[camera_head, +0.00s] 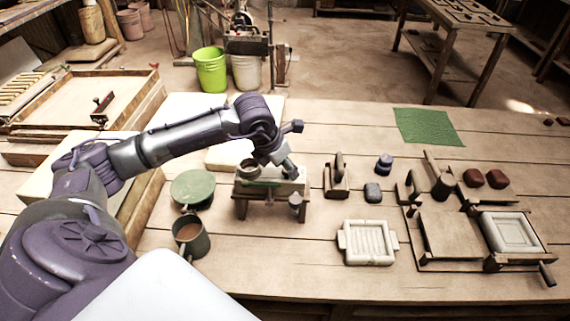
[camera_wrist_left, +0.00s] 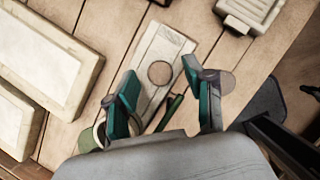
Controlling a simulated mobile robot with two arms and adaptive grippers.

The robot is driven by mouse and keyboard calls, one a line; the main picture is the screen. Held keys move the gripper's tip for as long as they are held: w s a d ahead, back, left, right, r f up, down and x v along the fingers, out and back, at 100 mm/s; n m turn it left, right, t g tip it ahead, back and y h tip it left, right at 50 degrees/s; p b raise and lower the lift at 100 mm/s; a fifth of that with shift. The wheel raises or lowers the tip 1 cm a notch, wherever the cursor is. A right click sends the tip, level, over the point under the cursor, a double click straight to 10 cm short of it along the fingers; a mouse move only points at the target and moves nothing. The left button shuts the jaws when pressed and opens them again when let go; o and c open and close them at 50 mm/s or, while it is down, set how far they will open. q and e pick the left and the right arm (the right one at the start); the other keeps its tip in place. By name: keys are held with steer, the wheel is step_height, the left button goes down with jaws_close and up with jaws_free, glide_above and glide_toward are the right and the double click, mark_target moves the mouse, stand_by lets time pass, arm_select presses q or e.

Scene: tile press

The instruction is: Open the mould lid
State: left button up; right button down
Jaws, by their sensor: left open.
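The tile press (camera_head: 452,235) lies at the right of the table in the head view. Its flat wooden panel is beside a pale square mould frame (camera_head: 511,232); I cannot tell which part is the lid. A separate pale ribbed mould tray (camera_head: 368,243) lies left of the press and partly shows in the left wrist view (camera_wrist_left: 252,12). My left gripper (camera_head: 287,172) is over a small stand (camera_head: 270,187), well left of the press. In the left wrist view its jaws (camera_wrist_left: 160,82) are open and empty above the stand's pale holed top (camera_wrist_left: 176,50). My right gripper is out of view.
A green lidded pot or disc (camera_head: 192,188) and a brown-filled mug (camera_head: 190,236) stand left of the stand. A green mat (camera_head: 428,127) lies behind. The front table strip is clear.

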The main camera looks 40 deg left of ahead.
arm_select(q)
steer(key=shift+f, duration=0.15)
steer(key=shift+c, duration=0.3)
jaws_close()
